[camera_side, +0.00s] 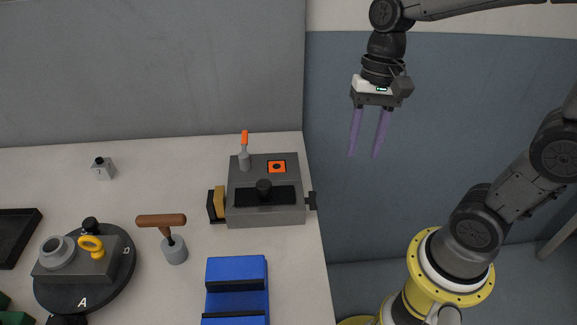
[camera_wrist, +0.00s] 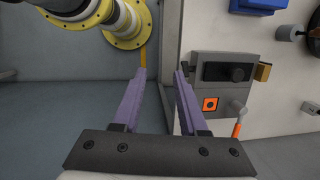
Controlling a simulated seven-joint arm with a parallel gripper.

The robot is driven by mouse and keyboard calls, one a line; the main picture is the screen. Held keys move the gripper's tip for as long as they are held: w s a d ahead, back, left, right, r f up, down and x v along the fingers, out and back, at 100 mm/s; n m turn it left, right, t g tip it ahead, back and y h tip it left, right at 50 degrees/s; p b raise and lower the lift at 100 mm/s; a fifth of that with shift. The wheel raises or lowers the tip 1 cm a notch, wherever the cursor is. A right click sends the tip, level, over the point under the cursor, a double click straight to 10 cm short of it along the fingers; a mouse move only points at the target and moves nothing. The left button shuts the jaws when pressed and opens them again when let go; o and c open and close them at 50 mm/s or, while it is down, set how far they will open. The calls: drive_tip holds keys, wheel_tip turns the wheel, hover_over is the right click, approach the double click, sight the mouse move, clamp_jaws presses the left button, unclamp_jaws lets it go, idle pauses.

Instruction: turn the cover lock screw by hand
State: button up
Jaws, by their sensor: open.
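My gripper (camera_side: 364,156) is open and empty, with two purple fingers pointing down. It hangs in the air right of the table, above and right of a grey box; its fingers also show in the wrist view (camera_wrist: 160,73). I cannot tell which part is the cover lock screw.
An orange-tipped lever (camera_side: 244,145) stands up from the box. A blue block (camera_side: 236,270), a wooden-handled tool (camera_side: 162,221) and a round turntable (camera_side: 118,292) with a yellow ring-headed piece (camera_side: 92,245) stand on the table (camera_side: 150,190). The air around my gripper is clear.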

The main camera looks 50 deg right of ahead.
drive_tip(key=s+d+r+n+t+h, duration=0.1)
drive_tip(key=s+r+n+t, duration=0.1)
drive_tip(key=s+n+t, duration=0.2)
drive_tip(key=s+n, duration=0.1)
drive_tip(key=n, duration=0.2)
drive_tip(key=shift+s+d+r+t+h, duration=0.15)
drive_tip(key=shift+s+d+t+h, duration=0.1)
drive_tip(key=shift+t+h, duration=0.15)
drive_tip(key=shift+s+d+r+n+t, duration=0.1)
drive_tip(key=shift+s+n+t, duration=0.25)
drive_tip(key=shift+n, duration=0.25)
drive_tip(key=shift+s+d+n+t, duration=0.1)
drive_tip(key=shift+s+n+t, duration=0.1)
drive_tip(key=shift+n+t, duration=0.3)
drive_tip(key=shift+c, duration=0.4)
drive_tip(key=w+f+m+g+y, duration=0.2)
drive_tip(key=w+m+g, duration=0.6)
drive_tip(key=w+m, duration=0.5)
drive_tip(key=w+f+m+g+y, duration=0.1)
drive_tip(key=w+f+m, duration=0.1)
drive_tip(key=f+m, duration=0.2)
drive_tip(key=w+f+m+g+y, duration=0.2)
drive_tip(key=w+f+m, duration=0.1)
drive_tip(key=m, duration=0.2)
drive_tip(key=w+f+m+g+y, duration=0.2)
drive_tip(key=f+m, duration=0.2)
drive_tip(key=shift+w+d+f+m, duration=0.15)
drive_tip(key=shift+d+f+m, duration=0.15)
drive_tip(key=shift+d, duration=0.1)
drive_tip(key=shift+x, duration=3.6)
